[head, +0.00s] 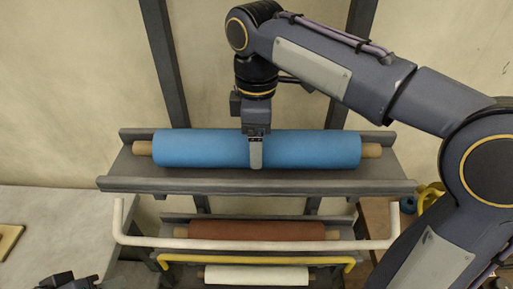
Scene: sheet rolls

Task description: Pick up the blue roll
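The blue roll (200,148) lies lengthwise on the top grey shelf, with tan core ends showing at both sides. My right arm reaches in from the right, and my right gripper (256,152) is at the middle of the blue roll. One light grey finger lies over the roll's near side. The other finger is hidden, so I cannot tell whether the gripper is closed on the roll. The roll appears to rest in the shelf. Part of what looks like my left gripper (70,282) shows at the bottom left edge, its fingers not clear.
The grey shelf (150,185) has a raised front lip and upright posts behind. Below are a brown-red roll (255,231) and a white roll (255,275). A white bar (250,244) and a yellow bar (250,260) cross in front. A pale table surface (50,220) is at left.

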